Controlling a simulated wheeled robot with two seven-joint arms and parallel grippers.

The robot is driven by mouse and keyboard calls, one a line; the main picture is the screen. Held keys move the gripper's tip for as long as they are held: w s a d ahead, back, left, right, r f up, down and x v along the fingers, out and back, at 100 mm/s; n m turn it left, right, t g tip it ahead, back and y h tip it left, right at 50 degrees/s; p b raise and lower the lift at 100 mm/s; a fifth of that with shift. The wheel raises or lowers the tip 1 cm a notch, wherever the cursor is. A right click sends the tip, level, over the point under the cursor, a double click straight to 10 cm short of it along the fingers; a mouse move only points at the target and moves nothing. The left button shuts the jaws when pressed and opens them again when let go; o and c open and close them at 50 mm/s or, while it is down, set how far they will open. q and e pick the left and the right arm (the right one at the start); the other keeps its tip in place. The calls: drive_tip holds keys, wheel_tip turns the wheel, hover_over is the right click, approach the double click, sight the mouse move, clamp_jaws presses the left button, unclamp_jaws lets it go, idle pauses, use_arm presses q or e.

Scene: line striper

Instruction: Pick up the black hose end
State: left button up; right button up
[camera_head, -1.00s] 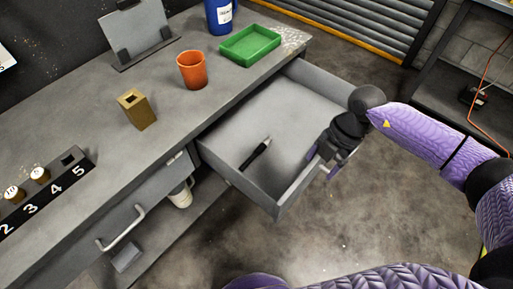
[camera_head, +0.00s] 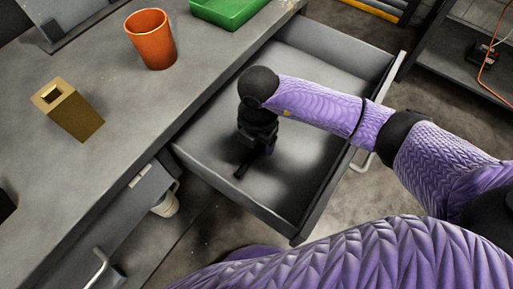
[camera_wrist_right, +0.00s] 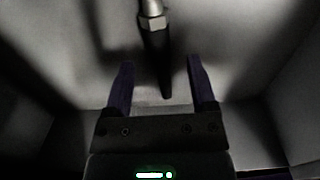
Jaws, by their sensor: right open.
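The open drawer (camera_head: 215,188) holds the black hose end. In the right wrist view the hose end (camera_wrist_right: 157,55) is a black tapered piece with a metal nut and a light tip at the top of the picture. Its narrow end points down between the fingers of my right gripper (camera_wrist_right: 159,68). The gripper is open, with one dark finger on each side and no visible contact. In the head view my right gripper (camera_head: 257,158) is inside the drawer and hides most of the hose end. My left gripper is not in view.
The drawer walls stand around my right gripper. On the grey workbench (camera_head: 120,110) are an orange cup (camera_head: 151,42), a brass block with a square hole (camera_head: 72,112) and a green tray (camera_head: 222,10). The drawer's far part is empty.

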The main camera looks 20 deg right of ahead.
wheel_tip(320, 180, down, 2)
drive_tip(key=shift+f+b, duration=0.2)
drive_tip(key=shift+b, duration=0.1)
drive_tip(key=shift+r, duration=0.15)
clamp_jaws()
